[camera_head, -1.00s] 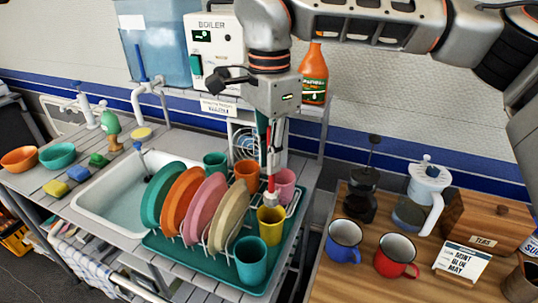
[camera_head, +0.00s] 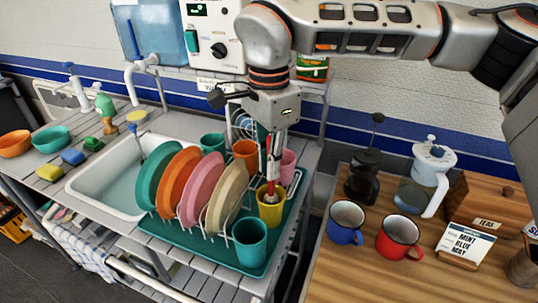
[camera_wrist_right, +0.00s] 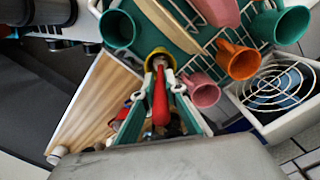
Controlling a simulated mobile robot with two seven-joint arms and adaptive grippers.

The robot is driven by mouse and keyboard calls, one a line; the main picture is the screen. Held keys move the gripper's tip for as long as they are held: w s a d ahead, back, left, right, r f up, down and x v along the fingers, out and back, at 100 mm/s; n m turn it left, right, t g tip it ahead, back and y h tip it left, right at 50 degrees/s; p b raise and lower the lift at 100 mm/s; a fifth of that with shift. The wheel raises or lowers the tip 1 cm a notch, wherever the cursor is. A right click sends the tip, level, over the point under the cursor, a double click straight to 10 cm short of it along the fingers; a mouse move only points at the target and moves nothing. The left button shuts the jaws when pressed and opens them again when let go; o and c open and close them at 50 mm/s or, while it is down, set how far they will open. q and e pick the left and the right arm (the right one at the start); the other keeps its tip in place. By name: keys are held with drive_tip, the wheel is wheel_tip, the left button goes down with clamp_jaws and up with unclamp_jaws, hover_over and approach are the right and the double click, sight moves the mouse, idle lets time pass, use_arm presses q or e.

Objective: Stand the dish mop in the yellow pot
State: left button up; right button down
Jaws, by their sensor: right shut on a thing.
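The yellow pot (camera_head: 270,212) stands upright at the right front of the teal drying tray, between a teal cup and a pink mug. My right gripper (camera_head: 270,160) points down above it, shut on the dish mop. The red part of the dish mop (camera_head: 269,189) reaches down into the pot's mouth; its lower end is hidden inside. In the right wrist view the red mop (camera_wrist_right: 160,95) runs between the fingers toward the yellow pot (camera_wrist_right: 160,58), whose rim surrounds its far end. I cannot tell whether it touches the bottom. My left gripper is out of view.
A teal cup (camera_head: 249,240) stands just in front of the pot, an orange mug (camera_head: 245,153) and a pink mug (camera_head: 287,164) behind. Plates (camera_head: 227,196) fill the rack to the left. A wooden counter (camera_head: 345,270) with blue and red mugs lies to the right.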

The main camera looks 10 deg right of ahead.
drive_tip(key=shift+f, duration=0.5)
drive_tip(key=c, duration=2)
unclamp_jaws()
drive_tip(key=shift+r, duration=0.15)
wheel_tip(320, 180, up, 12)
drive_tip(key=shift+f, duration=0.1)
